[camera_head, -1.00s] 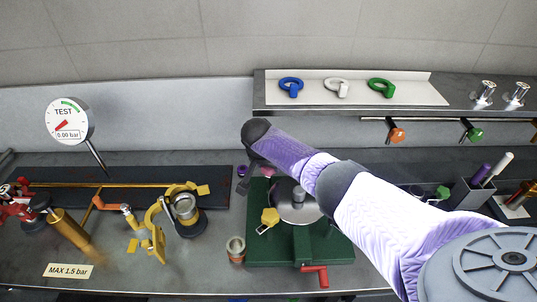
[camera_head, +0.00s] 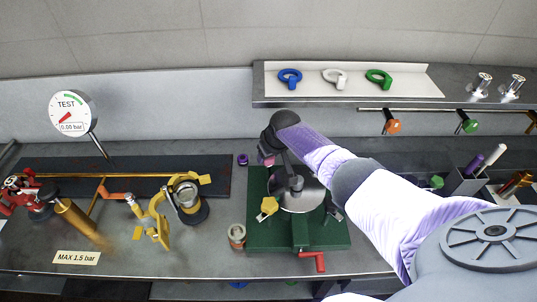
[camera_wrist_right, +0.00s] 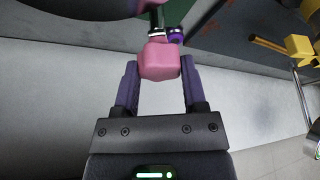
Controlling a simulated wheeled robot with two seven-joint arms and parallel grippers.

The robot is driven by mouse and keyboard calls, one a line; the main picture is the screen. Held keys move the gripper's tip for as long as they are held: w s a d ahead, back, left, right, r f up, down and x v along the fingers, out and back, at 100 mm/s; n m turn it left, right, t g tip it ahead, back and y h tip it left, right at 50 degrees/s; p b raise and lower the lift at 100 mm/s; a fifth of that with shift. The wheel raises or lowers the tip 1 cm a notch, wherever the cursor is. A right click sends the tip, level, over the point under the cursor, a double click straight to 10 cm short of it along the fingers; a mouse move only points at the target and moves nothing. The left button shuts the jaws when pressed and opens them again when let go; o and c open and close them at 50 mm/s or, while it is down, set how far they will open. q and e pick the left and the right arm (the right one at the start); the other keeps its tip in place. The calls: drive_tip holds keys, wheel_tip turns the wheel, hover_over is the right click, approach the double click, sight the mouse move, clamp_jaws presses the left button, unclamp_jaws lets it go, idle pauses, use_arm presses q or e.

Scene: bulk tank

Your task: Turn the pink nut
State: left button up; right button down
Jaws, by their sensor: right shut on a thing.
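The pink nut (camera_head: 266,160) is at the far left corner of the green fixture (camera_head: 257,239), which holds a round metal lid (camera_head: 306,198). My right gripper (camera_head: 271,158) is at the nut, its dark body partly over the lid. In the right wrist view the pink nut (camera_wrist_right: 160,60) sits between the two purple fingers of my right gripper (camera_wrist_right: 158,72), which is shut on it. A dark bolt shows beyond the nut. My left gripper is out of view.
A yellow nut (camera_head: 268,206) is at the fixture's left side and a red handle (camera_head: 318,262) at its front. A shelf (camera_head: 352,79) with coloured rings is behind.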

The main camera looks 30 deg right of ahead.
drive_tip(key=shift+n+y+b, duration=0.3)
drive_tip(key=shift+n+y, duration=0.1)
drive_tip(key=shift+n, duration=0.5)
drive_tip(key=shift+c, duration=0.7)
unclamp_jaws()
drive_tip(key=shift+r, duration=0.1)
drive_tip(key=p+v, duration=0.5)
drive_tip(key=v, duration=0.4)
drive_tip(key=shift+r, duration=0.35)
